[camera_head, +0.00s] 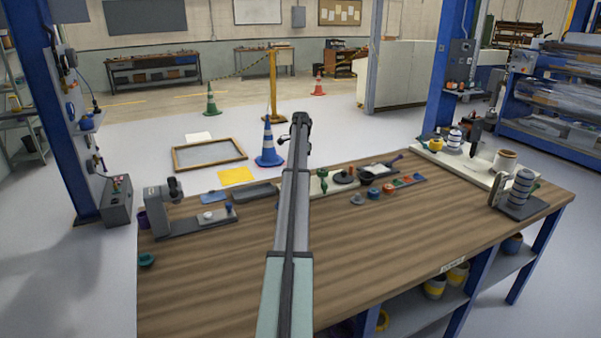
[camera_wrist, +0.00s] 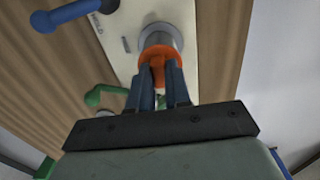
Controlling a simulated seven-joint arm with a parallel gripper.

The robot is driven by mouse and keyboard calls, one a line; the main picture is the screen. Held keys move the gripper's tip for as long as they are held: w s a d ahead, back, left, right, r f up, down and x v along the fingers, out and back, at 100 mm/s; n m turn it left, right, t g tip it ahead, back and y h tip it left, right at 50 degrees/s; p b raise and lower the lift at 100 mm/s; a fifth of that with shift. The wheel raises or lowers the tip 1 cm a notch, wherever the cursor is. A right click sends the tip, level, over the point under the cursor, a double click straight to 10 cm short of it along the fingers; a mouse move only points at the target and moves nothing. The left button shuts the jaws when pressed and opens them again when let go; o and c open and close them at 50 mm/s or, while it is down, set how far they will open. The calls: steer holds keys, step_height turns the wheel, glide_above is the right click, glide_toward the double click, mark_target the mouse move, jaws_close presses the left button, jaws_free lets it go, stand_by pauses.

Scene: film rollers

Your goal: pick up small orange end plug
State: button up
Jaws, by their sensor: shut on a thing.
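In the wrist view the orange end plug (camera_wrist: 159,54) shows as a round orange piece with a narrower part between my fingers. My gripper (camera_wrist: 160,82) is shut on that part. Just beyond the plug is a grey round piece (camera_wrist: 162,34) over a cream board (camera_wrist: 126,50); I cannot tell whether the plug touches it. In the head view my arm reaches over the bench and hides the gripper and the held plug.
A blue handle (camera_wrist: 72,13) and a green handle (camera_wrist: 105,94) lie close by. The wooden bench (camera_head: 390,240) has a grey fixture (camera_head: 188,215) at left, small coloured parts (camera_head: 389,190) beyond the middle, and a roller stand (camera_head: 518,195) at right. Its front is clear.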

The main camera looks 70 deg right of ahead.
jaws_close()
step_height(320, 180, up, 15)
stand_by(1.9)
steer(key=shift+w, duration=0.1)
steer(key=w+a+f, duration=0.4)
steer(key=w+f, duration=0.2)
steer(key=w, duration=0.1)
steer(key=w+a+f, duration=0.5)
steer(key=w+f, duration=0.1)
steer(key=w, duration=0.2)
steer(key=shift+s+d+f, duration=0.1)
steer(key=shift+s+f, duration=0.05)
steer(key=shift+f, duration=2.35)
steer(key=shift+s+f, duration=0.1)
steer(key=shift+f, duration=2.35)
steer(key=shift+f, duration=0.15)
